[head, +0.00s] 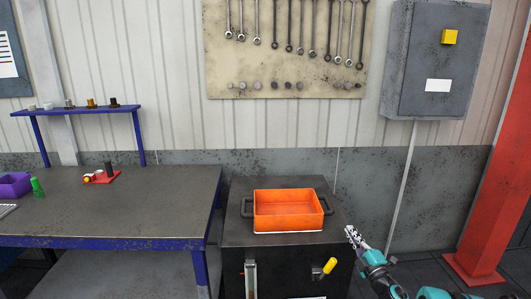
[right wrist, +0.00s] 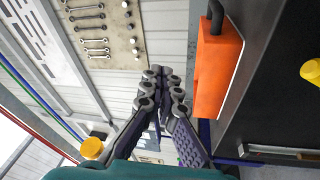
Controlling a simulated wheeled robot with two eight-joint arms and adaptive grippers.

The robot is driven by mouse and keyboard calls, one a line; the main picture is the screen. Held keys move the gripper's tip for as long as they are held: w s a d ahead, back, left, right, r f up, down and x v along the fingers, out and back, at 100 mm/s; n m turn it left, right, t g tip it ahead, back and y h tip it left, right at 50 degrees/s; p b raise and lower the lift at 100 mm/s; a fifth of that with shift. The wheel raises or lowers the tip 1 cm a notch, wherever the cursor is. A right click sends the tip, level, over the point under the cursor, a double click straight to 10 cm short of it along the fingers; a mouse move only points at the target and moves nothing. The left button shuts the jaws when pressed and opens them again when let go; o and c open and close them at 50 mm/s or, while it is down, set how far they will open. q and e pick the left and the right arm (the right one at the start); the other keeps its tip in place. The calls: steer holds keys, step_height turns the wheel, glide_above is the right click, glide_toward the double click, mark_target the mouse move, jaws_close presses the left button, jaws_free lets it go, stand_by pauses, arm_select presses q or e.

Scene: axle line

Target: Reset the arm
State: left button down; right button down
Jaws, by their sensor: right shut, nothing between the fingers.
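My right gripper (head: 353,236) is at the lower right of the head view, to the right of the dark cabinet and the orange bin. Its fingers also fill the middle of the right wrist view (right wrist: 160,85); they are together with nothing between them. The teal right arm comes in from the lower right corner. My left gripper is in neither view.
An orange bin (head: 288,226) with dark handles stands empty on a dark cabinet (head: 235,238). A workbench (head: 150,195) at left bears a red block (head: 101,178), a green bottle (head: 37,187) and a purple bin (head: 15,185). A red post (head: 495,150) stands at right.

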steer(key=s+d+r+m+g+h, duration=0.1)
steer(key=s+r+m+g+h, duration=0.1)
steer(key=s+r+m+h, duration=0.85)
steer(key=s+a+f+m+g+y, duration=0.1)
steer(key=s+a+f+m+g, duration=0.1)
steer(key=s, duration=0.7)
steer(key=s+a+f+m+g+y, duration=0.2)
steer(key=s+a+f+g, duration=0.3)
steer(key=s, duration=0.5)
steer(key=s+a+f+m+g+y, duration=0.2)
steer(key=s+a+f, duration=0.4)
steer(key=s, duration=0.4)
steer(key=shift+s+a+f+m+g, duration=0.25)
steer(key=shift+a+f+m+g, duration=0.15)
steer(key=shift+f+m+g, duration=0.4)
